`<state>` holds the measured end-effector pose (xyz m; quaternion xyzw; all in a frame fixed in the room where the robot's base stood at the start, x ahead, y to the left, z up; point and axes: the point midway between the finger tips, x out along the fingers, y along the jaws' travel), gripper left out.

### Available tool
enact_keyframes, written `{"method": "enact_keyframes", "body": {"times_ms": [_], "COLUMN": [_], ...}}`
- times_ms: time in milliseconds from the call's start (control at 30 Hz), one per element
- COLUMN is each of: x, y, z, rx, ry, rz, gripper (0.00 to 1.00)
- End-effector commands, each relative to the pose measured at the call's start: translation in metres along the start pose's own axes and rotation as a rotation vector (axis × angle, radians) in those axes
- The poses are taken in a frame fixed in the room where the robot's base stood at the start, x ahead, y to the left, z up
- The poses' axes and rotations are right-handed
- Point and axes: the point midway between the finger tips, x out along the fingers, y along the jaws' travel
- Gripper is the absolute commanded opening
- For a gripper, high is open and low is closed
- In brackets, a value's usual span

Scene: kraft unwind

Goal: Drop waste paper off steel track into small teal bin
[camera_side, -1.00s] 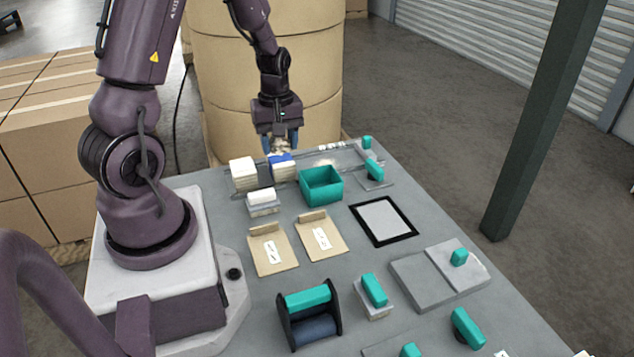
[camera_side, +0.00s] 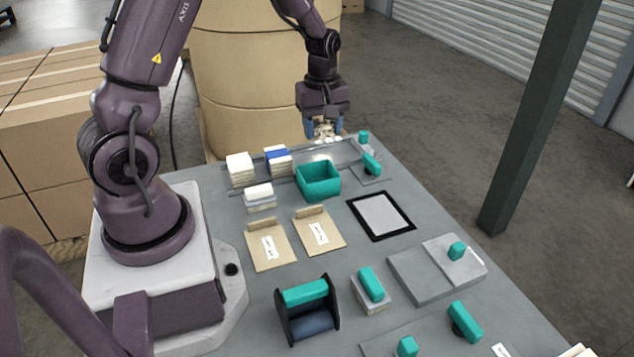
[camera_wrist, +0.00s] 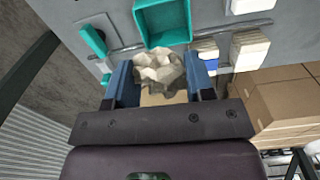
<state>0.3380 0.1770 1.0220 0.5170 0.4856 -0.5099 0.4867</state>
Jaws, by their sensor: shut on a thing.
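The waste paper (camera_wrist: 160,70) is a crumpled off-white ball between the blue fingers of my gripper (camera_wrist: 160,82) in the wrist view. My gripper (camera_side: 324,128) is shut on it. In the side view the paper (camera_side: 324,131) shows just under the fingers, at the far edge of the table, above or near the steel track (camera_side: 340,152); its exact height is hard to tell. The small teal bin (camera_side: 318,180) is an open square box nearer the middle of the table, in front of the gripper. It also shows at the top of the wrist view (camera_wrist: 162,42).
Paper stacks, one with a blue band (camera_side: 278,160) and one plain (camera_side: 240,168), stand left of the bin. A teal-handled clamp (camera_side: 371,163) is to its right. Two brown folders (camera_side: 318,232) and a black-framed pad (camera_side: 381,218) lie nearer. A large kraft roll (camera_side: 260,80) stands behind.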

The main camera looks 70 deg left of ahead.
Motion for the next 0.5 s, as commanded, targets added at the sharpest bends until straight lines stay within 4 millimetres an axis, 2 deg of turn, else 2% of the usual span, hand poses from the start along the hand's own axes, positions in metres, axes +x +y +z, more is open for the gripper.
{"method": "enact_keyframes", "body": {"times_ms": [500], "x": [0.051], "y": [-0.003], "z": [0.0], "rx": [-0.026], "ry": [-0.007], "rz": [-0.01], "gripper": [0.27]}}
